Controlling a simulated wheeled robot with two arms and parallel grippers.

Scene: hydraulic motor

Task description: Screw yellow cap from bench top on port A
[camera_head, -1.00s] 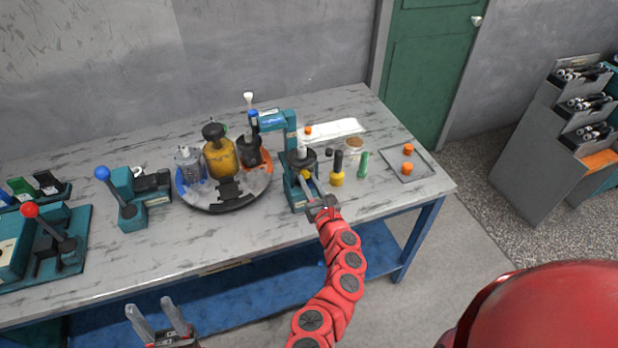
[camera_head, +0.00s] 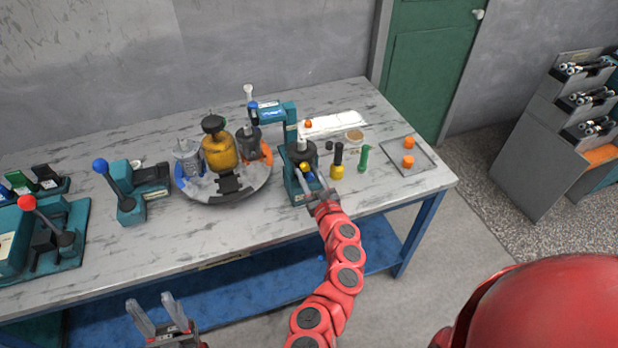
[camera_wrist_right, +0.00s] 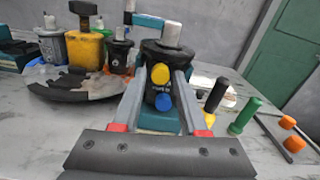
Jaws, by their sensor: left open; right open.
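The dark hydraulic motor (camera_head: 300,152) stands upright in a teal fixture at the right part of the bench. A round yellow cap (camera_wrist_right: 160,73) shows on the motor's front, above a blue cap (camera_wrist_right: 163,102). The lettering between them is too small to read surely. My right gripper (camera_wrist_right: 159,82) is open, its two fingers on either side of the motor's front. The yellow cap lies between the fingertips; whether they touch it I cannot tell. In the head view the yellow cap (camera_head: 304,167) is at the fingertips. My left gripper (camera_head: 158,314) is open and empty in front of the bench.
A yellow-and-black bottle-like tool (camera_head: 337,163) and a green one (camera_head: 363,158) stand right of the motor. A tray (camera_head: 428,168) holds orange caps. A round turntable (camera_head: 205,198) with containers is left. A blue-knobbed lever press (camera_head: 128,205) stands further left.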

